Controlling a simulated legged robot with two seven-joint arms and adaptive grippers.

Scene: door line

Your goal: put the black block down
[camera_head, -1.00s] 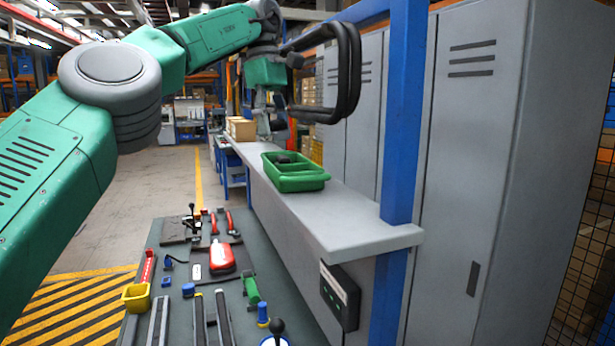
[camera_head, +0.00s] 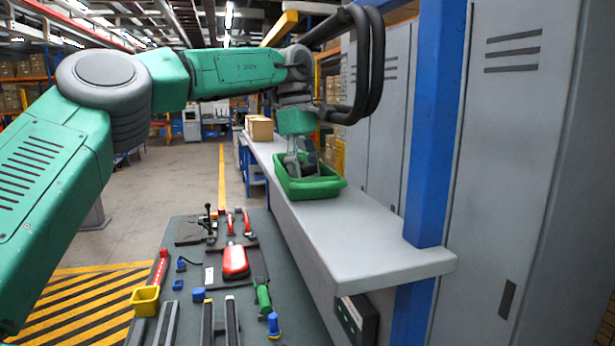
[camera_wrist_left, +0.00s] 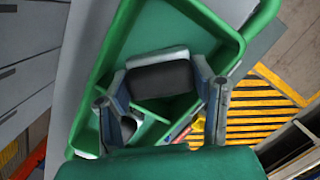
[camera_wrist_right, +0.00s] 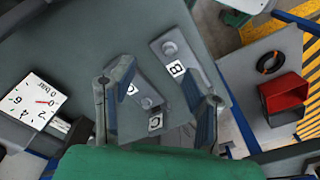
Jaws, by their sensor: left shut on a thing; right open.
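In the head view my left gripper (camera_head: 299,165) reaches down to the green tray (camera_head: 335,184) on the grey counter. It is shut on the black block (camera_head: 311,160), which shows dark and tilted at the tray. In the left wrist view the block (camera_wrist_left: 160,78) is between the two fingers (camera_wrist_left: 160,103), over the inside of the tray (camera_wrist_left: 225,32). I cannot tell whether the block touches the tray floor. A smaller dark thing (camera_wrist_left: 128,127) shows near the left finger. My right gripper (camera_wrist_right: 157,104) is open and empty, above a grey panel with lettered labels.
The grey counter (camera_head: 375,240) is clear in front of the tray; cardboard boxes (camera_head: 260,128) stand behind it. A blue post (camera_head: 432,130) and grey lockers are on the right.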

